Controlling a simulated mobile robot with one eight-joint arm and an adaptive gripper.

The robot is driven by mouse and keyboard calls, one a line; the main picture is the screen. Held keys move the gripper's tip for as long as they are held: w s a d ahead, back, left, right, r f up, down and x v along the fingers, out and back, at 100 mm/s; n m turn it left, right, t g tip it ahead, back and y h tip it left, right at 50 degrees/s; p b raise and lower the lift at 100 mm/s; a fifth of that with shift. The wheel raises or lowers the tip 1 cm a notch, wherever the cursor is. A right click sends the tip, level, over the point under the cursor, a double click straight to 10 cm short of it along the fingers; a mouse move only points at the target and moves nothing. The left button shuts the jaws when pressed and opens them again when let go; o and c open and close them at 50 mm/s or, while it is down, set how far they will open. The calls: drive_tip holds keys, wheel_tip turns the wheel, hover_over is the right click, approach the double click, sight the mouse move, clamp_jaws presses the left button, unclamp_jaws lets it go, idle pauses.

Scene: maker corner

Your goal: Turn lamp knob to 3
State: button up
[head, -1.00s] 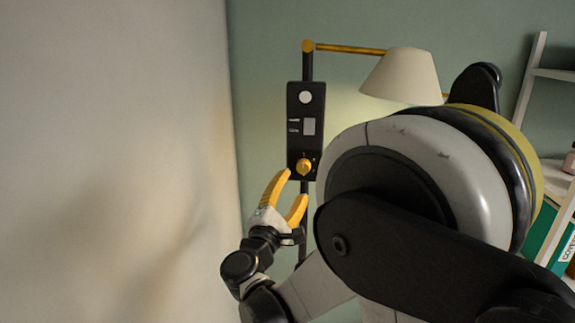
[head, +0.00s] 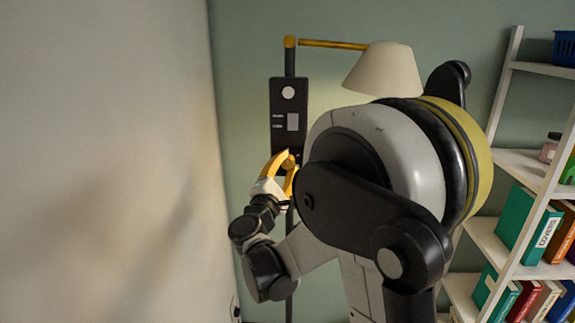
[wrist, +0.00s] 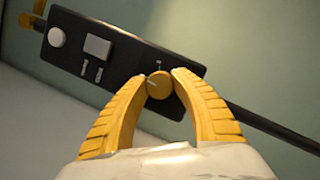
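The lamp's long black control panel (head: 274,104) stands upright on the lamp post. It carries a round yellow knob at its lower end, largely hidden by my gripper in the head view. In the wrist view the knob (wrist: 160,87) shows between my fingertips, with a small pale line on its face towards the left. The marks around the knob are too small to read. My gripper (head: 287,164) has its yellow fingers on either side of the knob. In the wrist view both fingertips (wrist: 160,76) appear to touch its sides.
The panel also has a white round button (head: 288,92) and a grey square (head: 293,122). The cream lampshade (head: 383,70) hangs from a yellow arm above. A pale wall (head: 110,150) is close on the left. White shelves (head: 520,165) with binders stand at the right.

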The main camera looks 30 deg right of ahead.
drive_tip(key=shift+m, duration=0.3)
clamp_jaws()
drive_tip(key=m+g, duration=0.1)
drive_tip(key=m, duration=0.1)
drive_tip(key=m+g, duration=0.1)
drive_tip(key=m, duration=0.2)
drive_tip(key=shift+m, duration=0.3)
drive_tip(key=m+y, duration=0.1)
drive_tip(key=m, duration=0.2)
drive_tip(key=m+g+p, duration=0.1)
drive_tip(key=m, duration=0.2)
drive_tip(key=shift+r+y, duration=0.1)
drive_tip(key=shift+y, duration=0.3)
drive_tip(key=m+y+p, duration=0.1)
drive_tip(key=m+y, duration=0.1)
drive_tip(key=m, duration=0.3)
drive_tip(key=m+y, duration=0.2)
drive_tip(key=m, duration=0.2)
drive_tip(key=shift+t+p, duration=0.3)
drive_tip(key=shift+p, duration=0.05)
drive_tip(key=shift+y, duration=0.3)
drive_tip(key=o, duration=1.2)
unclamp_jaws()
